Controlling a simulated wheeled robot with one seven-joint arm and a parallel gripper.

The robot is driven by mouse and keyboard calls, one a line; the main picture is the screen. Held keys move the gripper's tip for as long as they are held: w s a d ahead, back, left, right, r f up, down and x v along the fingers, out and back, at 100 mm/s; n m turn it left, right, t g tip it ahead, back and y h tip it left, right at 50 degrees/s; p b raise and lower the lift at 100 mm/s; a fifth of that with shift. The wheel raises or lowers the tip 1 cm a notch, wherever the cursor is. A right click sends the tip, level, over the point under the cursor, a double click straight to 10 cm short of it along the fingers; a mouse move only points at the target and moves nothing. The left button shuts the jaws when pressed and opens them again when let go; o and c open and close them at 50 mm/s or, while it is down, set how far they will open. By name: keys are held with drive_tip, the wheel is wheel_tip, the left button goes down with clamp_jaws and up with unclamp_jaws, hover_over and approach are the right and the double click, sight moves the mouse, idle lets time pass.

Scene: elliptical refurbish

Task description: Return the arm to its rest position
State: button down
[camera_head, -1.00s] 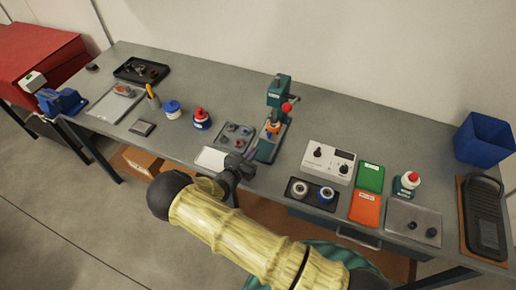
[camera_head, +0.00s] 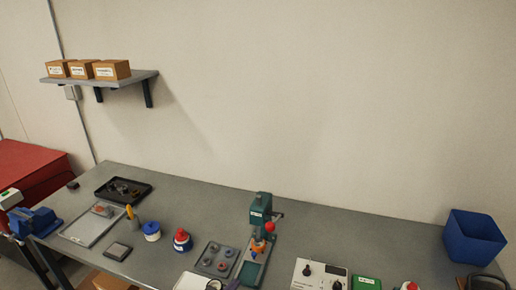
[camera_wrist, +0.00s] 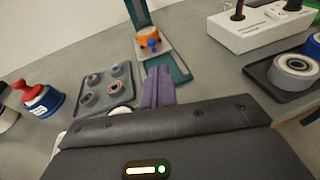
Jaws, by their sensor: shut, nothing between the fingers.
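My gripper (camera_wrist: 158,82) shows in the wrist view with its purple fingers together and nothing between them. It is in front of the green press (camera_wrist: 165,60), which holds an orange part (camera_wrist: 149,42). A grey tray with several round parts (camera_wrist: 104,101) lies just left of the fingers. In the head view, only a small bit of my gripper shows at the bottom edge and the arm is out of the frame. The press (camera_head: 259,222) stands upright on the bench there.
The grey bench (camera_head: 330,232) holds a blue bin (camera_head: 473,238) at right, a white control box (camera_head: 318,273), a red-capped bottle (camera_head: 182,241), a blue-lidded pot (camera_head: 152,232), a black tray (camera_head: 123,190) and a blue vise (camera_head: 35,221). A wall shelf (camera_head: 105,79) carries boxes. The air above the bench looks clear.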

drive_tip(key=s+d+r+m+g+h, duration=0.1)
drive_tip(key=s+d+r+m+g, duration=0.25)
drive_tip(key=d+m+g, duration=0.45)
drive_tip(key=s+d+r+m+g, duration=0.2)
drive_tip(key=d+r+m+g, duration=0.15)
drive_tip(key=d+m, duration=0.4)
drive_tip(key=s+d+r+m+y, duration=0.4)
drive_tip(key=s+d+r+m, duration=0.1)
drive_tip(key=r+m, duration=0.2)
drive_tip(key=s+d+r+m+y+b, duration=0.1)
drive_tip(key=s+d+r+m+y, duration=0.3)
drive_tip(key=s+r+m, duration=0.2)
drive_tip(key=shift+s+d+r+m, duration=0.25)
drive_tip(key=shift+d+r+m, duration=0.1)
drive_tip(key=shift+r+m, duration=0.4)
drive_tip(key=shift+f, duration=0.1)
